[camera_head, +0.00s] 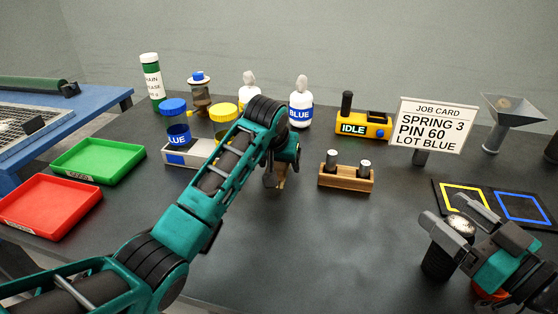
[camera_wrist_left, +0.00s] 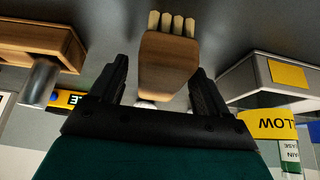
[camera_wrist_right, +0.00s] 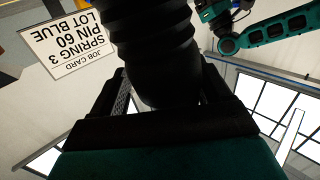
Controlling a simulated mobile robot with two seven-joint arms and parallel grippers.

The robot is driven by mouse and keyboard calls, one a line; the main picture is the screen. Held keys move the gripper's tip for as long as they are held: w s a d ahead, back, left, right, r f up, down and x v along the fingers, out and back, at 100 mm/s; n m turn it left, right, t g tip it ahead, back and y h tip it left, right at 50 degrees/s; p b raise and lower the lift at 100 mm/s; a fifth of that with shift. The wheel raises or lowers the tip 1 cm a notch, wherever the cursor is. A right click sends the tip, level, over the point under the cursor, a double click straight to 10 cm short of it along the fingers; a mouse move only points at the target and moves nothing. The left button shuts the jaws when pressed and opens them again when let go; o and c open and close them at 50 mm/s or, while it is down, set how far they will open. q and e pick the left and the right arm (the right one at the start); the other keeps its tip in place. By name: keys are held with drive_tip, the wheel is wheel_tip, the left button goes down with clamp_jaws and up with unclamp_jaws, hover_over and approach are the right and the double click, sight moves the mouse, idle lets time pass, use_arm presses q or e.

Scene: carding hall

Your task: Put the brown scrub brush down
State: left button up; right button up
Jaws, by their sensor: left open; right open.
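The brown scrub brush (camera_wrist_left: 168,65) is between the two fingers of my left gripper (camera_wrist_left: 160,88) in the left wrist view, its pale bristles pointing away from the palm. Gaps show between fingers and brush. In the head view my left gripper (camera_head: 276,178) points down at the table, and only a small brown part of the brush (camera_head: 282,183) shows behind it. I cannot tell whether the bristles touch the table. My right gripper (camera_head: 460,213) is open at the right, around or beside a black ribbed thing (camera_wrist_right: 158,45) with a pale top.
A wooden block with two pins (camera_head: 346,180) stands just right of my left gripper. A grey tray with jars (camera_head: 185,155) is to its left. Green (camera_head: 98,160) and red (camera_head: 50,205) trays lie further left. The job card (camera_head: 433,125) stands at right. The table's front middle is clear.

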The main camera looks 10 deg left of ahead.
sight(278, 164)
use_arm(q)
drive_tip(key=shift+r, duration=0.25)
drive_tip(key=v, duration=1.2)
drive_tip(key=shift+w, duration=0.1)
drive_tip(key=shift+g, duration=0.8)
drive_tip(key=x, duration=0.2)
drive_tip(key=w+x, duration=0.1)
drive_tip(key=x, duration=0.3)
drive_tip(key=shift+w+d+f, duration=0.1)
drive_tip(key=shift+w+d, duration=0.05)
drive_tip(key=shift+w, duration=0.2)
drive_tip(key=shift+x, duration=2.8)
